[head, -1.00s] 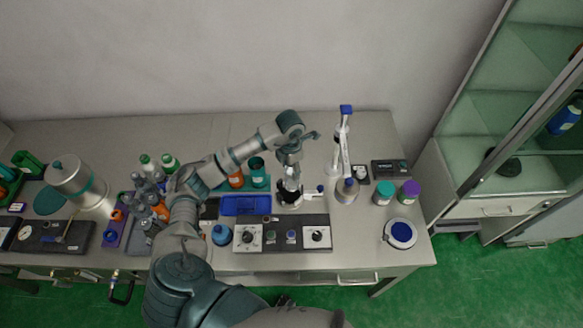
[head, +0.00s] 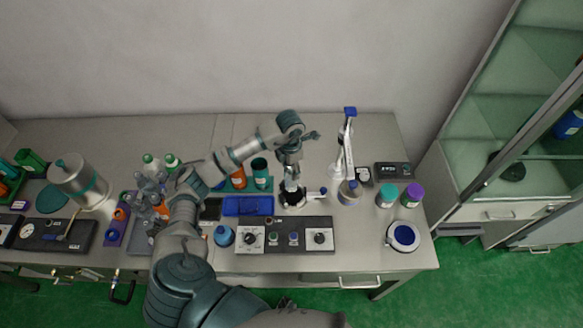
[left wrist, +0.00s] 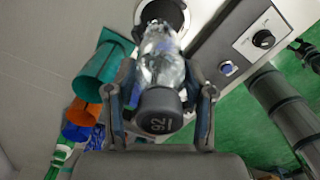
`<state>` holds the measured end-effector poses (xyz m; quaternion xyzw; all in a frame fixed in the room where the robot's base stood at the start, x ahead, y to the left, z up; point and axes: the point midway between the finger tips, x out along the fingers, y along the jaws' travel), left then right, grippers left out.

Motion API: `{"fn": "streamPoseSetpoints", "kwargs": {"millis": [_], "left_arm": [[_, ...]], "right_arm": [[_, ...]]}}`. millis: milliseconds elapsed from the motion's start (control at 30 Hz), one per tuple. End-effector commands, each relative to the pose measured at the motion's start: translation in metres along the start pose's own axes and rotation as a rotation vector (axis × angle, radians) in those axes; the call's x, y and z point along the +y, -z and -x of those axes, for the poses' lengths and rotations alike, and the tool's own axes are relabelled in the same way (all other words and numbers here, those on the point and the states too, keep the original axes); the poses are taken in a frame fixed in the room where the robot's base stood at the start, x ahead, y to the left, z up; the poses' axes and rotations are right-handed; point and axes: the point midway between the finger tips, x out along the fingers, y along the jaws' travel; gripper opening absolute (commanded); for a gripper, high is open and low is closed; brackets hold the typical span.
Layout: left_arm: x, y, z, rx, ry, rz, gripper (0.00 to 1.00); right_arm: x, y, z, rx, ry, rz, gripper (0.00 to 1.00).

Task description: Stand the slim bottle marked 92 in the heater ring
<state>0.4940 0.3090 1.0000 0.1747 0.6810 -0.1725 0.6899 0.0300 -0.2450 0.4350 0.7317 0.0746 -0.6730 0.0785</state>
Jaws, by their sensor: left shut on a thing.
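The slim bottle marked 92 (left wrist: 162,70) is clear, with a dark cap that shows the number towards the left wrist camera. My left gripper (left wrist: 160,105) is shut on it near the cap. In the head view my left gripper (head: 290,170) points down and holds the bottle (head: 289,186) upright over the heater ring (head: 292,201). The black ring also shows in the left wrist view (left wrist: 150,13), with the bottle's far end overlapping its opening. I cannot tell whether the base rests inside it. My right gripper is not in view.
A blue tray (head: 247,206) lies left of the ring, and a control panel (head: 290,237) is in front. A stand with a tall arm (head: 348,150) and a round flask (head: 349,193) are close on the right. Orange and teal containers (head: 260,172) stand behind left.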

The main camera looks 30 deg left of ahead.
Motion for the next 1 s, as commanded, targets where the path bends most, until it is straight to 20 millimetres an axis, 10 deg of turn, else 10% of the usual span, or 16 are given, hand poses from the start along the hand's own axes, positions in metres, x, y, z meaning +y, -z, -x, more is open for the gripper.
{"fn": "streamPoseSetpoints", "kwargs": {"millis": [1000], "left_arm": [[0.0,0.001,-0.036,0.0,-0.001,0.0,0.0]], "right_arm": [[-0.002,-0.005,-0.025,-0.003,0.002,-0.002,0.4]]}}
